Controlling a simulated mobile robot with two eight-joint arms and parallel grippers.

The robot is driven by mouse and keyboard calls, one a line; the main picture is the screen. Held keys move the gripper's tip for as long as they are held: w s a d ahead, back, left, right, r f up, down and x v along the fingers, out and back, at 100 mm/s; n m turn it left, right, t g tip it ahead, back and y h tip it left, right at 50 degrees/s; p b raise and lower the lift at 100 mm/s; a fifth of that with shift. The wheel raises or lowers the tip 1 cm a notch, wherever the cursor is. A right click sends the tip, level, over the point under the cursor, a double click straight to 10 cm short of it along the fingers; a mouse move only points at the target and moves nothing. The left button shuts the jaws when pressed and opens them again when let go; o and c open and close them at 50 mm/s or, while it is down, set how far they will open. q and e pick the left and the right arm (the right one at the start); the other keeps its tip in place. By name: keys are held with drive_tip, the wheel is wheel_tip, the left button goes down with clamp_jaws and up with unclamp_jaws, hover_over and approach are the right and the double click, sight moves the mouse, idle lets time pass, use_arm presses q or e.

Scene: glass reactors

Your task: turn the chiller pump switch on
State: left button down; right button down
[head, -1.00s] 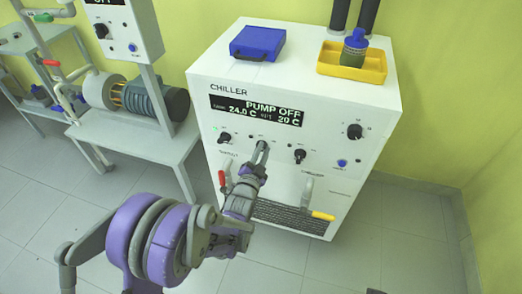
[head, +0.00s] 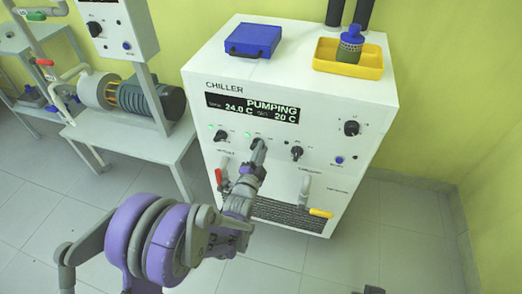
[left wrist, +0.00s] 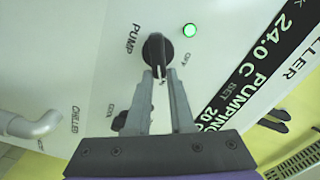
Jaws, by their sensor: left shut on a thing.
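The chiller (head: 290,150) is a white cabinet whose black display (head: 252,108) reads PUMPING, 24.0 C and SET 20 C. The pump switch is a black knob (left wrist: 157,49) labelled PUMP and OFF in the left wrist view, with a lit green lamp (left wrist: 190,30) beside it. My left gripper (head: 259,146) is at the front panel, and in the left wrist view its fingers (left wrist: 158,78) are shut on the pump knob. In the head view the gripper mostly hides this knob. My right gripper is not in view.
Other black knobs (head: 352,128) and a blue button (head: 339,160) sit on the panel. Pipes with a red handle (head: 218,175) and a yellow handle (head: 321,213) stick out below. A blue case (head: 254,40) and a yellow tray (head: 368,73) with a bottle stand on top.

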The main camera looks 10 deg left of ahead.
use_arm(q)
drive_tip(key=c, duration=0.8)
unclamp_jaws()
drive_tip(key=shift+s, duration=0.1)
drive_tip(key=s, duration=1)
drive_tip(key=shift+s+a+p, duration=0.15)
drive_tip(key=shift+s+p, duration=0.2)
